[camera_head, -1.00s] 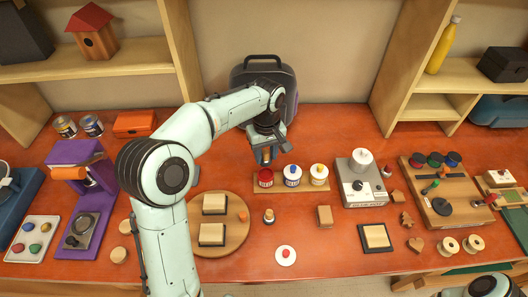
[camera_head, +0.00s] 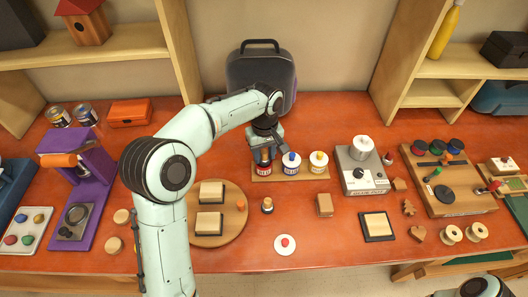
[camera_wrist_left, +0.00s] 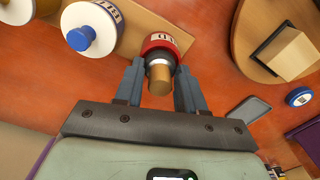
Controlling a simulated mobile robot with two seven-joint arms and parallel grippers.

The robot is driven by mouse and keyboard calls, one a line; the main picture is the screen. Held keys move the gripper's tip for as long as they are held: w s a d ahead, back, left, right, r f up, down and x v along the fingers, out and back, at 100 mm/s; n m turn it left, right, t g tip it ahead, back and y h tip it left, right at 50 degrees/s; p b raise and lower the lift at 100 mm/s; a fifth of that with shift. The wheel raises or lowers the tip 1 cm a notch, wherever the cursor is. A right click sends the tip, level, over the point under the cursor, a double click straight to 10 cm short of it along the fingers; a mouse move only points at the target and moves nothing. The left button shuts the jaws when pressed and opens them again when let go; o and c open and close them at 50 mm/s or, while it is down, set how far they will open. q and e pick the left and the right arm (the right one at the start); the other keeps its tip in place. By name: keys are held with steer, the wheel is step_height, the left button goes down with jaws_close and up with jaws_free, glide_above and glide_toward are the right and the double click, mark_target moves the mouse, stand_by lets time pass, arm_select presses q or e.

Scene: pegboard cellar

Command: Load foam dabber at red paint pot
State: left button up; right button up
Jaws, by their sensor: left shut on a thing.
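The red paint pot (camera_head: 264,169) stands at the left end of a wooden rack, beside a blue and a yellow pot. My left gripper (camera_head: 265,153) is directly over the red pot. In the left wrist view the left gripper (camera_wrist_left: 159,88) is shut on the foam dabber (camera_wrist_left: 158,80), which has a wooden handle and a dark collar. The dabber's lower end is at the mouth of the red pot (camera_wrist_left: 163,40); its foam is hidden, so I cannot tell whether it touches paint. My right gripper is not in view.
The blue pot (camera_head: 291,163) and yellow pot (camera_head: 318,162) stand close on the right. A round wooden board (camera_head: 237,222) with two blocks lies front left. A small wooden-topped piece (camera_head: 267,205) and a white disc (camera_head: 285,244) are in front. A dark case (camera_head: 262,75) stands behind.

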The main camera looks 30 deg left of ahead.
mark_target(264, 152)
arm_select(q)
steer(key=shift+f, duration=0.5)
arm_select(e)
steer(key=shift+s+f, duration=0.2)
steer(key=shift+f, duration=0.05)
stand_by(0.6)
arm_select(q)
steer(key=shift+f, duration=0.1)
stand_by(0.9)
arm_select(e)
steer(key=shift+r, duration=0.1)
arm_select(q)
steer(key=shift+r+p, duration=0.65)
steer(key=shift+r, duration=1)
steer(key=shift+r+p, duration=0.9)
steer(key=shift+r, duration=1.05)
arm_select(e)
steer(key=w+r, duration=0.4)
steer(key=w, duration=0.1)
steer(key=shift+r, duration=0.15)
arm_select(q)
steer(key=shift+s, duration=0.1)
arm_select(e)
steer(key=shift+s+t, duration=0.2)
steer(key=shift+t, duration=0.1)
arm_select(q)
steer(key=shift+f, duration=0.1)
